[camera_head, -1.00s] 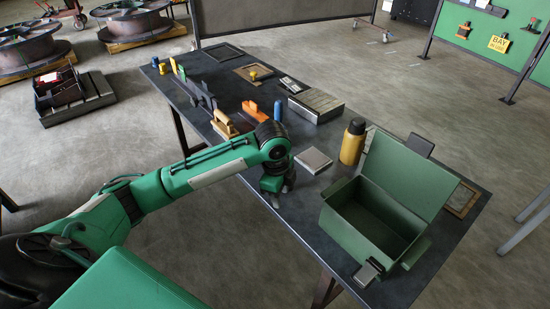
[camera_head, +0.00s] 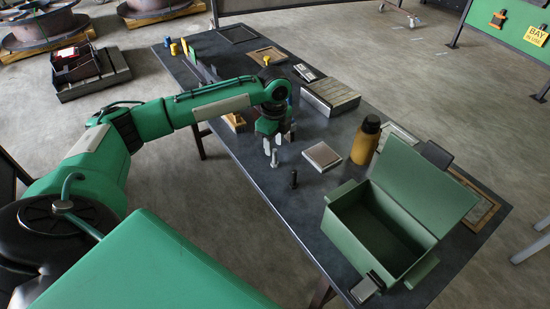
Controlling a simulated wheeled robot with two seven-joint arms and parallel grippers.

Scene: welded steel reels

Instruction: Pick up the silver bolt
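A small silver upright piece, which looks like the silver bolt (camera_head: 274,159), stands on the dark table (camera_head: 255,178) right below my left gripper (camera_head: 272,143). My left gripper points down, and its two pale fingers look apart. I cannot tell whether the bolt's top is between them. A dark bolt (camera_head: 294,179) stands upright to the right of the silver piece and nearer the front edge. My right gripper is not in view.
A silver-grey flat block (camera_head: 322,156), a yellow bottle (camera_head: 365,142) and an open green box (camera_head: 372,236) stand to the right. A grey case (camera_head: 330,97) lies behind. My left arm covers part of the table's left side.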

